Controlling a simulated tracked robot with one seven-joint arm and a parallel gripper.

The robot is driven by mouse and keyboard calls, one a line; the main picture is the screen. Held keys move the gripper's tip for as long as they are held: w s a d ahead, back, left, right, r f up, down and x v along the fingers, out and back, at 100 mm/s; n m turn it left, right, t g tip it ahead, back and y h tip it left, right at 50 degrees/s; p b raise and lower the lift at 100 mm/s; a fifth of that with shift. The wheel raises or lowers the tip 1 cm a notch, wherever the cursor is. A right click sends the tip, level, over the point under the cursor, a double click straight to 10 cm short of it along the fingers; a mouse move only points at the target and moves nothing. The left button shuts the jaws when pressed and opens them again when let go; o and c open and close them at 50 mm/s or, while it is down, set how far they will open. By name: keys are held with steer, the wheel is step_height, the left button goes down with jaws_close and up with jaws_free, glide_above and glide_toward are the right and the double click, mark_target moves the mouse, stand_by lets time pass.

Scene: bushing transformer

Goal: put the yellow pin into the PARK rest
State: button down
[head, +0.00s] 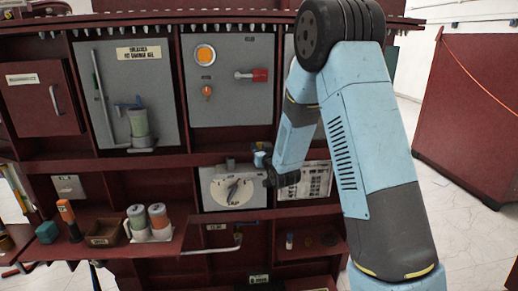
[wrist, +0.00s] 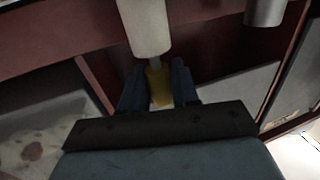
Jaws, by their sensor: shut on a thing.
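In the wrist view my gripper (wrist: 158,90) is shut on the yellow pin (wrist: 158,84), which shows as a short yellow piece between the dark fingers. A thin grey stem at the pin's end runs up to a pale cylinder (wrist: 146,28); I cannot tell whether they touch. A second grey cylinder (wrist: 265,10) is to its right. In the head view my gripper (head: 268,174) is at the right edge of the pale dial panel (head: 232,188), and the pin is hidden or too small to see. I cannot make out which part is the PARK rest.
The dark red cabinet has a shelf ledge above the dial panel. A printed sheet (head: 304,181) is just right of my gripper. Orange and green canisters (head: 148,220) stand on the lower left shelf.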

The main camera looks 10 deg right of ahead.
steer(key=c, duration=0.8)
jaws_free()
steer(key=v, duration=1.3)
steer(key=shift+s+d+f, duration=0.1)
steer(key=shift+s+d, duration=0.05)
steer(key=shift+s, duration=0.2)
steer(key=s+d+r+m+g+h, duration=0.2)
steer(key=s+d+r+g+h, duration=0.3)
steer(key=s+r, duration=0.35)
steer(key=s+d+r+g, duration=0.1)
steer(key=s+r+g, duration=0.1)
steer(key=s, duration=0.6)
steer(key=s+d+r+g, duration=0.1)
steer(key=s+d+g, duration=0.1)
steer(key=s, duration=0.5)
steer(key=s+d+r+m+g, duration=0.1)
steer(key=s+r+g, duration=0.1)
steer(key=s, duration=0.6)
steer(key=shift+s+d+r+g, duration=0.2)
steer(key=shift+s+r+g, duration=0.1)
steer(key=shift+g, duration=0.1)
